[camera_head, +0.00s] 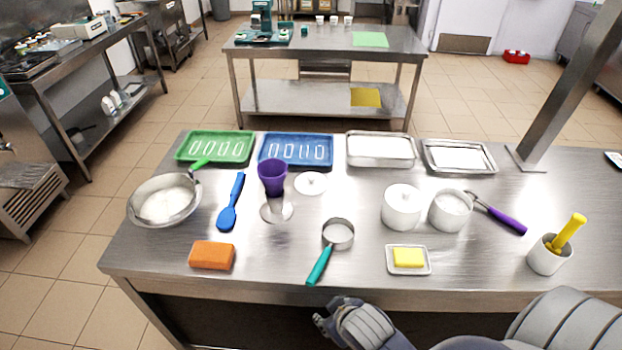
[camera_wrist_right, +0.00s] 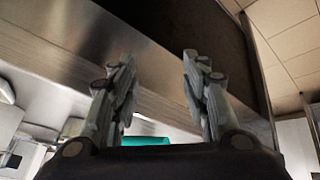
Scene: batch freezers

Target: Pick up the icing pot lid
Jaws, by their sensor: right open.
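A round white lid with a small knob (camera_head: 310,183) lies flat on the steel table, right of the purple cup. A second white lid with a knob (camera_head: 402,194) sits on a white pot (camera_head: 401,213). Beside it stands an open white pot (camera_head: 450,213) with white contents; which is the icing pot I cannot tell. My right gripper (camera_head: 326,314) is low at the table's front edge, well apart from both lids. In the right wrist view its fingers (camera_wrist_right: 157,60) are open and empty. My left gripper is not in view.
Between the right gripper and the loose lid lies a teal-handled strainer (camera_head: 338,235). A purple cup (camera_head: 272,178), a blue spatula (camera_head: 231,205), an orange block (camera_head: 212,255) and a butter dish (camera_head: 408,270) stand around. Trays (camera_head: 380,150) line the back. A metal post (camera_head: 570,85) rises at right.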

